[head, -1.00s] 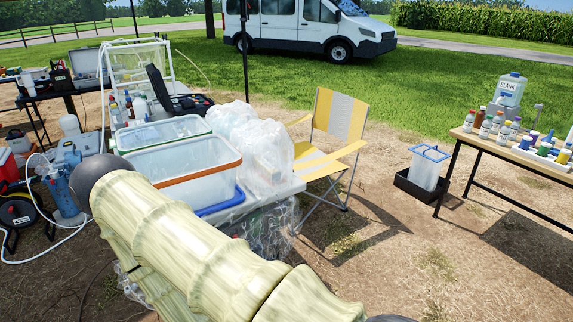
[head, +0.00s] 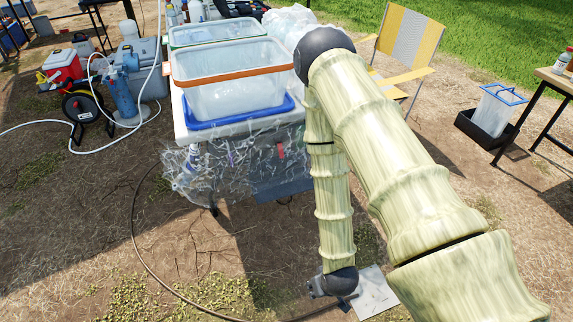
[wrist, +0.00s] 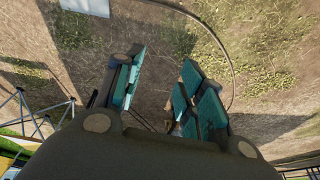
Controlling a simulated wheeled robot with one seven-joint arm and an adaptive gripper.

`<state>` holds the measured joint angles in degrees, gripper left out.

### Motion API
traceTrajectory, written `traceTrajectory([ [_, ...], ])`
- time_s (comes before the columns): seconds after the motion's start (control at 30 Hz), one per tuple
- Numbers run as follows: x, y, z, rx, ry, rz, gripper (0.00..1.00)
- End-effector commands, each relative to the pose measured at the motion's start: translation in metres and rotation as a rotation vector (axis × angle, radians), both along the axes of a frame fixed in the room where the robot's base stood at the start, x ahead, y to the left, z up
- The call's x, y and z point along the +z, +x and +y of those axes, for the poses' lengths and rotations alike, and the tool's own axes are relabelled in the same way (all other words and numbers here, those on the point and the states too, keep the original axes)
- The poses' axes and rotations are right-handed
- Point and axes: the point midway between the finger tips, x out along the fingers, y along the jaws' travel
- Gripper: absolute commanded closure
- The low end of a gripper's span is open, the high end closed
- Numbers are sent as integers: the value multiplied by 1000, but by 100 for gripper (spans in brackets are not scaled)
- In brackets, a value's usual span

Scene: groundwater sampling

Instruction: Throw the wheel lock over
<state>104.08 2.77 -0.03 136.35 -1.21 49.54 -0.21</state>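I cannot make out a wheel lock in either view. A white cart or table (head: 188,132) with a blue tray edge stands left of my arm in the head view. A small dark foot or wheel (head: 213,211) shows under its front, too small to tell if it has a lock. My gripper (wrist: 162,88) points down at the ground in the wrist view. Its teal-padded fingers are apart, with only bare ground and a small unclear brownish shape between them. In the head view the arm's end is low, right of the cart, and its fingers are mostly hidden.
Clear bins (head: 235,85) stand on the cart, with clear plastic (head: 190,180) hanging below. A pale flat sheet (head: 376,290) lies near my gripper. A dark hose (head: 135,225) curves over the ground. A yellow chair (head: 428,45) and a black tray (head: 480,133) stand right.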

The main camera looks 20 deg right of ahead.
Motion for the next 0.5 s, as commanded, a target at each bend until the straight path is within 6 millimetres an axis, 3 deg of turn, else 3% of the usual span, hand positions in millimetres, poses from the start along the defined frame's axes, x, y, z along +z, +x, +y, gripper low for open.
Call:
traceTrajectory([
  [0.03,-20,19,-1,1,0,-49,61],
  [0.1,-29,46,-2,1,2,-119,61],
  [0.5,-55,185,-11,9,3,-513,61],
])
